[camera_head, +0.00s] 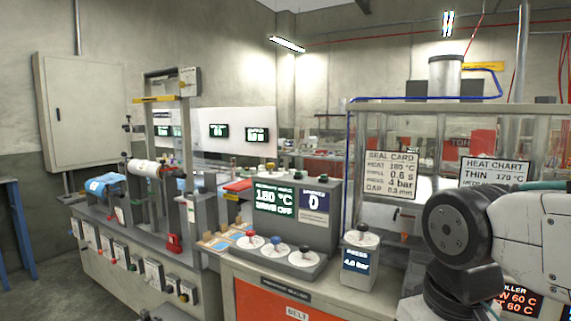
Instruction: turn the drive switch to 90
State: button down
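A grey control console (325,228) stands at the middle of the view on a bench. Its dark display (274,199) reads 180 °C, with a line below that looks like DRIVE OFF. A smaller screen (314,201) beside it shows 0. On the console's front ledge are a red-topped knob (249,239), a blue-topped knob (277,244) and a black-topped knob (304,252). Their labels are too small to read, so I cannot tell which one is the drive switch. My arm shows at the right edge; my gripper is out of view.
A pressure box (357,262) reading 4.0 bar, with a knob on top, stands right of the console. A seal card (391,176) and a heat chart (495,172) hang behind. A machine frame with a white roll (142,167) and switch boxes stands left.

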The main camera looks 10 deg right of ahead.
aim_at(270, 166)
jog(key=u, duration=0.7)
jog(key=i, duration=1.3)
jog(key=z, duration=0.05)
